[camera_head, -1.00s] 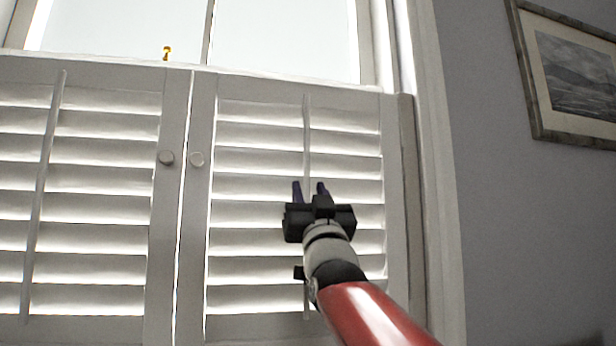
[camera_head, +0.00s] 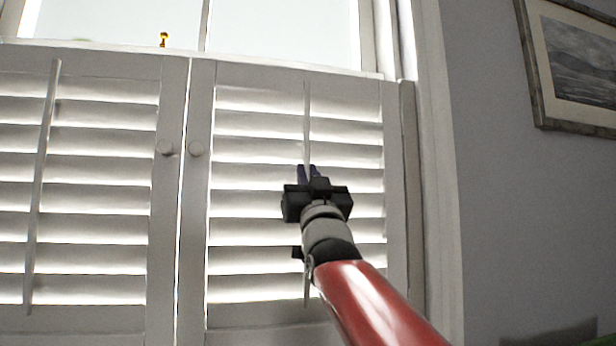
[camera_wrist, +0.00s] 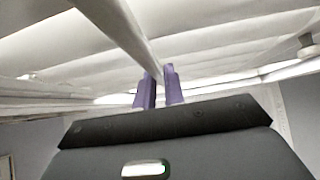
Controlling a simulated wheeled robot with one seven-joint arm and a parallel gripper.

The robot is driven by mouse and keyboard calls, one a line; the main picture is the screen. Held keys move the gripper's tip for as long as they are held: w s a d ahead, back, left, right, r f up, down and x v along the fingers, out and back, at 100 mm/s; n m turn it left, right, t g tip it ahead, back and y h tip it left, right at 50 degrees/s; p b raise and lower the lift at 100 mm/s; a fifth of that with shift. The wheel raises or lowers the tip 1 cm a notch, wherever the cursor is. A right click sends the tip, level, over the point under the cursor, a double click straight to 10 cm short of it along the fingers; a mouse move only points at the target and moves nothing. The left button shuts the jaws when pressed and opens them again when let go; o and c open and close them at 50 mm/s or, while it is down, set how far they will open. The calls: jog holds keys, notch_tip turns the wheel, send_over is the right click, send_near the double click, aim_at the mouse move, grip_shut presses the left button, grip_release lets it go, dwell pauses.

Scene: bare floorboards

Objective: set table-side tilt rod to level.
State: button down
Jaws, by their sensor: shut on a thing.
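The right shutter panel carries a thin white vertical tilt rod (camera_head: 307,120) in front of its white slats (camera_head: 255,177). My gripper (camera_head: 308,170) is at the rod's middle height, with its purple fingers shut on it. In the wrist view the rod (camera_wrist: 122,32) runs down from the upper left to between the purple fingertips (camera_wrist: 160,82). The slats are tilted, with bright light showing between them. The rod's lower part is largely hidden behind my gripper and arm. Which of the two rods is table-side cannot be told; no table shows.
The left shutter panel has its own tilt rod (camera_head: 43,185). A small yellow object (camera_head: 163,39) stands above the left panel. A framed picture (camera_head: 572,65) hangs on the right wall.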

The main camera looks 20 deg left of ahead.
notch_tip(320, 180, down, 3)
jog(key=shift+r+b, duration=0.1)
jog(key=shift+b, duration=1.1)
jog(key=c, duration=1.5)
grip_release()
jog(key=b+v, duration=0.4)
jog(key=v, duration=0.3)
jog(key=shift+s+f, duration=0.25)
jog(key=shift+f, duration=0.05)
jog(key=shift+d, duration=0.1)
